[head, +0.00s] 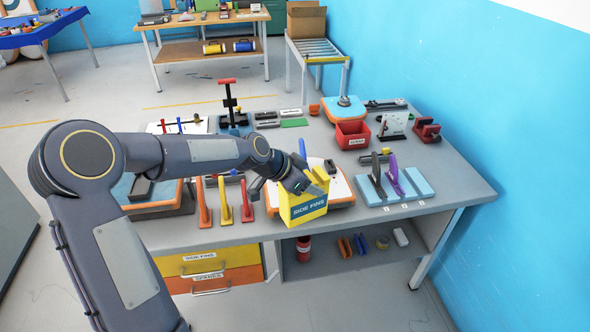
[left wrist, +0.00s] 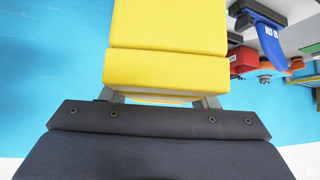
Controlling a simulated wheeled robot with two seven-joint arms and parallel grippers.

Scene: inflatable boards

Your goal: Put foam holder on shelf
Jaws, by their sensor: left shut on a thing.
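A yellow block-shaped foam holder (head: 303,207) marked SIDE FINS is in the jaws of my left gripper (head: 312,184). It is upright at the front edge of the workbench, in front of a white and orange board; I cannot tell whether it touches the bench. In the left wrist view, the yellow foam holder (left wrist: 168,70) fills the upper middle, between the fingers of my left gripper (left wrist: 163,101). The lower shelf (head: 345,264) under the bench holds a red can, orange and blue pieces, a roll and a white block. My right gripper is not in view.
The workbench (head: 455,190) carries orange and yellow upright tools at left, blue blocks (head: 418,183) with dark and purple fins at right, and a red bin (head: 352,134). Drawers (head: 215,275) stand left of the shelf. A blue wall bounds the right.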

